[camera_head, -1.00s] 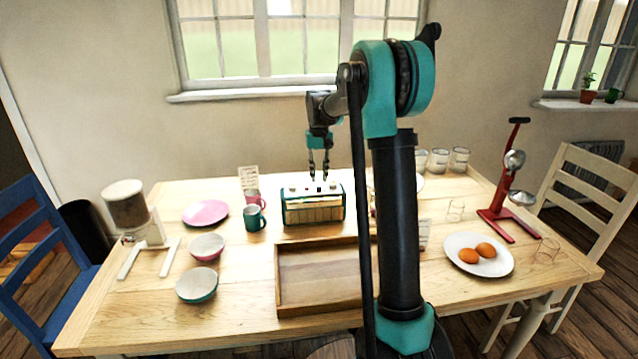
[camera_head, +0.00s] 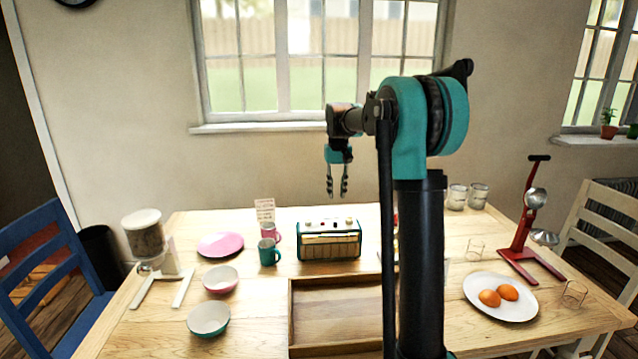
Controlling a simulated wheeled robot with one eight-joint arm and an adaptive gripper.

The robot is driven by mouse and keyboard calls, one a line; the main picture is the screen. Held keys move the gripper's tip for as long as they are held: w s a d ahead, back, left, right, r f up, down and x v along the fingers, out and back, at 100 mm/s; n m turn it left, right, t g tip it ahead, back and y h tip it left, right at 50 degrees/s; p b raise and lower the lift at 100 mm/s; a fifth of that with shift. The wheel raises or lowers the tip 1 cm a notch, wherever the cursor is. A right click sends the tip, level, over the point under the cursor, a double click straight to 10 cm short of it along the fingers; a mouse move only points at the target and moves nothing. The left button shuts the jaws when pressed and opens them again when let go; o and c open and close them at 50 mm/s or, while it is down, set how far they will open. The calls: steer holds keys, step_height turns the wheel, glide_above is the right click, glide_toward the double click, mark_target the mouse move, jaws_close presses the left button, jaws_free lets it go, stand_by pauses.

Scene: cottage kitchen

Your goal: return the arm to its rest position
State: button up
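My gripper (camera_head: 337,188) hangs fingers-down from my raised teal and black arm, in the middle of the head view. Its two dark fingers look a little apart, and nothing shows between them. It is in the air above the teal and cream radio (camera_head: 330,241), with the wall below the window behind it. The radio stands upright on the wooden table (camera_head: 254,305). My arm column hides part of the table's right middle.
A wooden tray (camera_head: 291,323) lies in front of the radio. Mugs (camera_head: 269,252), a pink plate (camera_head: 220,245), bowls (camera_head: 209,318) and a cereal dispenser (camera_head: 146,240) stand left. A plate with eggs (camera_head: 500,297), a red juicer stand (camera_head: 522,240) and glass jars (camera_head: 457,197) are right.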

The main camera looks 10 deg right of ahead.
steer(key=s+d+f+t, duration=0.1)
steer(key=s+f, duration=0.6)
steer(key=s, duration=0.5)
steer(key=s+d+f+t, duration=0.1)
steer(key=s+f, duration=0.6)
steer(key=s, duration=0.4)
steer(key=s+d+f+t, duration=0.1)
steer(key=s+f+t, duration=0.1)
steer(key=s+f, duration=0.5)
steer(key=shift+s+d, duration=0.2)
steer(key=shift+s, duration=1.25)
steer(key=shift+s+d, duration=0.15)
steer(key=shift+s, duration=1.25)
steer(key=shift+r, duration=0.1)
steer(key=o, duration=0.3)
steer(key=shift+c, duration=0.2)
